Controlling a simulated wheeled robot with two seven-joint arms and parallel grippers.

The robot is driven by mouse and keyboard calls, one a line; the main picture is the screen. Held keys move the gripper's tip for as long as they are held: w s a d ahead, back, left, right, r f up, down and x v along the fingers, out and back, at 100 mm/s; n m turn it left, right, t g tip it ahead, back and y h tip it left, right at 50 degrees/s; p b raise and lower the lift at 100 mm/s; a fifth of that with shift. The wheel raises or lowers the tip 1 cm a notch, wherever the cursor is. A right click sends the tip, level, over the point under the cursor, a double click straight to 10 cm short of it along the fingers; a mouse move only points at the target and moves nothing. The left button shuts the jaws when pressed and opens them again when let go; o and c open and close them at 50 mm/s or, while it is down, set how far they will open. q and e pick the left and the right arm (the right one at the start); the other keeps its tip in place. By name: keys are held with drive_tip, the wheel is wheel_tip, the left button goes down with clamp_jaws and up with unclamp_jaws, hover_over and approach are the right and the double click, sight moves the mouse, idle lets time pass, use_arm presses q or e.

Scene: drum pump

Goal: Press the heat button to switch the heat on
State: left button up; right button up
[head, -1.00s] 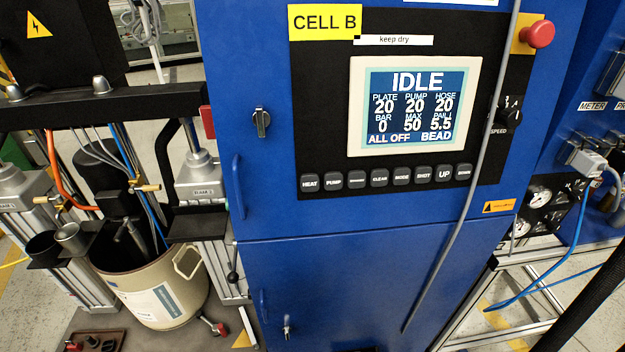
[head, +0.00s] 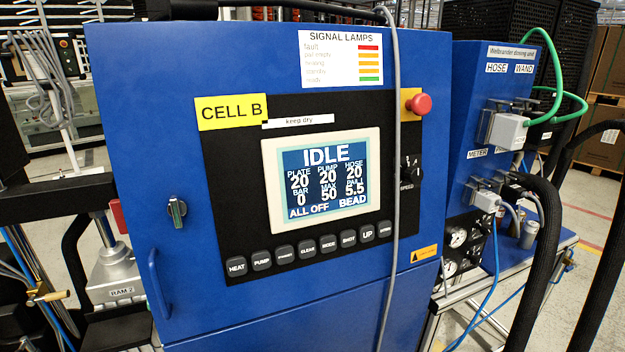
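The HEAT button (head: 236,266) is a dark key with white lettering at the left end of the button row on the control panel. The screen (head: 324,182) above the row reads IDLE, with plate, pump and hose each at 20, bar 0, max 50, pail 5.5, ALL OFF and BEAD. Nothing touches the HEAT button. Neither of my grippers shows in the head view.
The blue cabinet (head: 142,112) carries a red stop button (head: 419,104), a rotary switch (head: 177,211) and a door handle (head: 158,284). A grey cable (head: 394,215) hangs down over the panel's right part. Black hoses (head: 540,262) stand at the right.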

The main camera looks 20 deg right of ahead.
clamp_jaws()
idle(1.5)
